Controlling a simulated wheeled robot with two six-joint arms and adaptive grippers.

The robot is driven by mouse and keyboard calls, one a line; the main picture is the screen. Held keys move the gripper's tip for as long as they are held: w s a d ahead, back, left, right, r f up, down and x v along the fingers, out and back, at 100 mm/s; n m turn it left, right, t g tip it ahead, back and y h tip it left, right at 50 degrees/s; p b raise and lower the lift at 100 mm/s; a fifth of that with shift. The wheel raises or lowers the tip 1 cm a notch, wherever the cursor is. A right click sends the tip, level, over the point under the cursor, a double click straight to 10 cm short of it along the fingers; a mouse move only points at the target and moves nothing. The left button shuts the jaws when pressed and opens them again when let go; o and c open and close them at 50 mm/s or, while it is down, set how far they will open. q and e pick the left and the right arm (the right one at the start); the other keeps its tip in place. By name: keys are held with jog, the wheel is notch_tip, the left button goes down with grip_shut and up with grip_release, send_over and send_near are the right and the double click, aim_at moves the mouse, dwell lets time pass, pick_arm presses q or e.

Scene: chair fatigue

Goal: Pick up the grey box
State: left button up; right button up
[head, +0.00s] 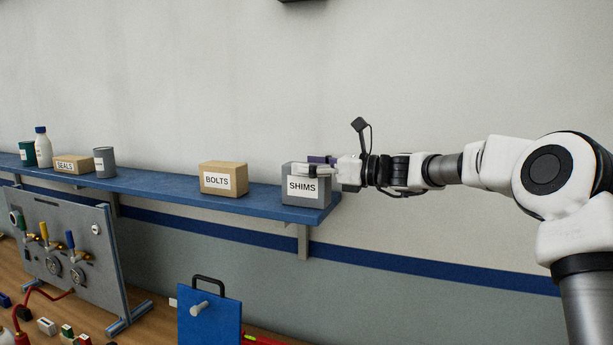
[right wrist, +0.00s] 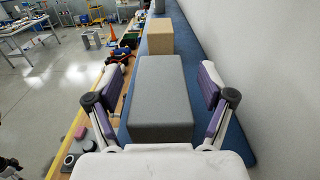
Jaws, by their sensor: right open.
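The grey box (head: 304,194), labelled SHIMS, sits at the right end of the blue wall shelf (head: 155,186). In the right wrist view the grey box (right wrist: 160,88) lies between the two fingers of my right gripper (right wrist: 160,100), with a gap on each side. In the head view my right gripper (head: 318,166) reaches in from the right at the top of the box, and its fingers partly cover the box's upper right. The gripper is open and holds nothing. My left gripper is in neither view.
A tan BOLTS box (head: 223,179) stands left of the grey box, with a gap between. Farther left are a SEALS box (head: 74,165), a grey can (head: 104,162) and a white bottle (head: 43,147). The wall (head: 230,80) runs close behind the shelf.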

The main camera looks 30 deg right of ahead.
jog(key=shift+w+a, duration=0.15)
jog(key=shift+a, duration=0.05)
jog(key=shift+d+f, duration=0.1)
jog(key=shift+d, duration=0.05)
jog(key=c, duration=1.4)
